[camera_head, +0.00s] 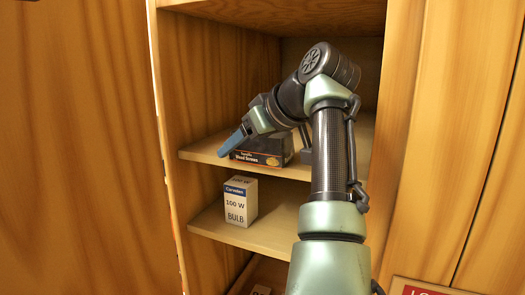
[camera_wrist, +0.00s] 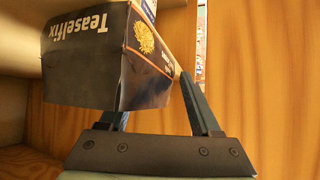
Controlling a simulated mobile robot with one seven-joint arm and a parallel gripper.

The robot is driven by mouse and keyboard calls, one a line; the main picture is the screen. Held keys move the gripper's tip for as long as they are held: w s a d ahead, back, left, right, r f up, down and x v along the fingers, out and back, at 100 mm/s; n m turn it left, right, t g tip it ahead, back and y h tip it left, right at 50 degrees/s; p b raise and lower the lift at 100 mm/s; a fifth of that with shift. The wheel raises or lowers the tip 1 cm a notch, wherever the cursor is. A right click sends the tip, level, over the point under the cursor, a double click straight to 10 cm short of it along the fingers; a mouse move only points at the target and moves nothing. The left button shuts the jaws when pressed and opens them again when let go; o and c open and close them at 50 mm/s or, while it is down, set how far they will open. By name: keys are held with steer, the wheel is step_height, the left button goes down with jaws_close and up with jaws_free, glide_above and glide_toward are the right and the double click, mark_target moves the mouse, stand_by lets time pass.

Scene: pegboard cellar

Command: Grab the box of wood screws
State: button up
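The box of wood screws (camera_head: 262,159) is dark with an orange band and sits near the front edge of the upper shelf. In the wrist view the box (camera_wrist: 85,65) appears upside down, with "Teaselfix" on it. My gripper (camera_head: 234,141) reaches over the box from the right, and a blue finger shows at its left end. In the wrist view my gripper (camera_wrist: 152,100) has its fingers apart.
A white 100 W bulb box (camera_head: 240,202) stands on the lower shelf (camera_head: 275,232). The upper shelf (camera_head: 205,150) has wooden side walls close around my arm. A dark object (camera_head: 306,150) stands right of the screw box, partly hidden by my arm.

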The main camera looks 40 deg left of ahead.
jaws_close()
stand_by(1.0)
steer(key=shift+r, duration=0.15)
